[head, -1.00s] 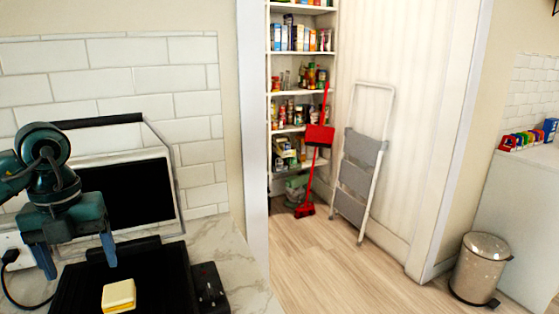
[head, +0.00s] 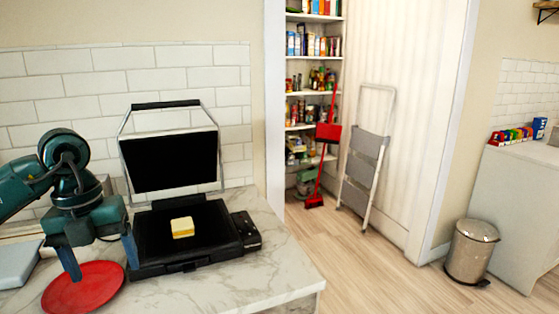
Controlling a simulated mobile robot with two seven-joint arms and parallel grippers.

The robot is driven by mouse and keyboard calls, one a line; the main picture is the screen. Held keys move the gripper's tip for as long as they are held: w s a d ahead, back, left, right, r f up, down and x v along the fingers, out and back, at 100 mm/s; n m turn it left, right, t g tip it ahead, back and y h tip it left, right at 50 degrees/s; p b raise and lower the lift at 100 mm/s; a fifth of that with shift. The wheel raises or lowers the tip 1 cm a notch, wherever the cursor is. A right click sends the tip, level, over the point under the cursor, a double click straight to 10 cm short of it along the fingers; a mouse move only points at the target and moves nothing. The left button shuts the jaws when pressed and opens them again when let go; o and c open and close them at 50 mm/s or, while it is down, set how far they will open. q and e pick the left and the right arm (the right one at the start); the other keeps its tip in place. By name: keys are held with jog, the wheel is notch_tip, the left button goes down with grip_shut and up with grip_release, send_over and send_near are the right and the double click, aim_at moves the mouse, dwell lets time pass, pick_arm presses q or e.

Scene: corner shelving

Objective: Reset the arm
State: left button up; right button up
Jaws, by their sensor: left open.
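My left gripper (head: 103,265) comes in from the left with its two blue fingers spread apart and pointing down. It is open and empty, above the red plate (head: 82,290) at the left of the counter; I cannot tell how high above. My right gripper is not in view. A black panini press (head: 170,162) stands with its lid raised, to the right of my left gripper. A yellow-and-white sandwich-like piece (head: 182,227) lies on its lower plate.
The marble counter (head: 275,265) is bare to the right of the press. A grey flat item (head: 15,262) lies at the far left. Beyond the counter are a pantry shelf (head: 318,55), red broom (head: 323,150), step ladder (head: 366,155) and trash bin (head: 471,250), with open floor between.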

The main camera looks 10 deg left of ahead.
pick_arm(q)
jog(key=d+f+m+g+h, duration=0.1)
jog(key=d+f+m+h, duration=0.15)
jog(key=d, duration=0.45)
jog(key=d+f+m+g+h, duration=0.1)
jog(key=d+f+h, duration=0.25)
jog(key=d, duration=0.35)
jog(key=s+d+r+n+t+h, duration=0.15)
jog(key=d+n+t+h, duration=0.5)
jog(key=d+h, duration=0.8)
jog(key=w+a+f+n+t+y, duration=0.2)
jog(key=a+f+n+t+y, duration=0.3)
jog(key=f+n+t+y, duration=0.95)
jog(key=s+a+f+n+g+y, duration=0.3)
jog(key=s+f+n+g, duration=0.5)
jog(key=s+f+n, duration=0.2)
notch_tip(320, 180, down, 4)
jog(key=shift+s+a+f+y, duration=0.3)
jog(key=shift+s+a, duration=0.1)
jog(key=shift+s, duration=0.55)
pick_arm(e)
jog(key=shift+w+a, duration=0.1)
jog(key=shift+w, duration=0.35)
